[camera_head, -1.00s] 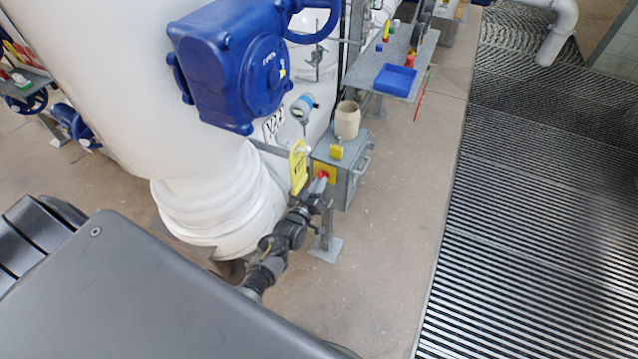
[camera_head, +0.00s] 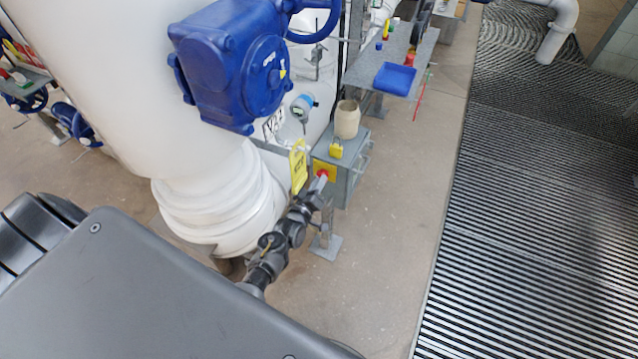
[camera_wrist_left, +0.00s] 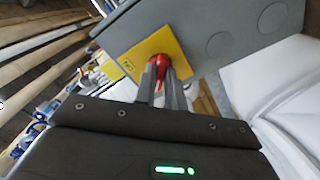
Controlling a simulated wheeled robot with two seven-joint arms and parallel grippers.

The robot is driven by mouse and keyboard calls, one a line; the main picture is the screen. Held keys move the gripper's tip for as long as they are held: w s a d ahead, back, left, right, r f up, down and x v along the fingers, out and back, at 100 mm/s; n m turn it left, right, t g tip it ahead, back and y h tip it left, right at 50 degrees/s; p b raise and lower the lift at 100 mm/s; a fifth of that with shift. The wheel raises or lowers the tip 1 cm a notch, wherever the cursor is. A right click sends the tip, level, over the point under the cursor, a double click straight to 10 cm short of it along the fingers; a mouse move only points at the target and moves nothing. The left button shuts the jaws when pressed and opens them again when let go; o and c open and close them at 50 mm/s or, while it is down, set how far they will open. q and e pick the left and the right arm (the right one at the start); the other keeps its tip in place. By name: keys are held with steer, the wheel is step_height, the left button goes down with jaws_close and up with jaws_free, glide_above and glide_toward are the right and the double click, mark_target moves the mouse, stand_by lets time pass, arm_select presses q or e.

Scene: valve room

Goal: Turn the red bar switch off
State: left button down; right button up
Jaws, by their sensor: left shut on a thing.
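The red bar switch (camera_head: 322,173) sits on a yellow plate (camera_head: 331,167) on the front of a grey box (camera_head: 350,182). In the left wrist view the switch (camera_wrist_left: 158,62) shows red between and beyond the fingertips, in front of the yellow plate (camera_wrist_left: 139,68). My left gripper (camera_head: 318,184) reaches the switch from the lower left; in the left wrist view its fingers (camera_wrist_left: 160,80) are closed on it. The fingers hide part of the bar, so its exact angle cannot be told. My right gripper is not in view.
A beige cup (camera_head: 347,120) and a yellow padlock (camera_head: 336,149) are on top of the box. A large white pipe (camera_head: 215,190) and a blue valve gearbox (camera_head: 230,65) are to the left. The floor (camera_head: 400,200) right of the box is clear.

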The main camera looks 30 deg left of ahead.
arm_select(q)
steer(key=c, duration=1.5)
jaws_free()
steer(key=shift+s, duration=0.1)
steer(key=s, duration=1)
steer(key=shift+s+d, duration=0.35)
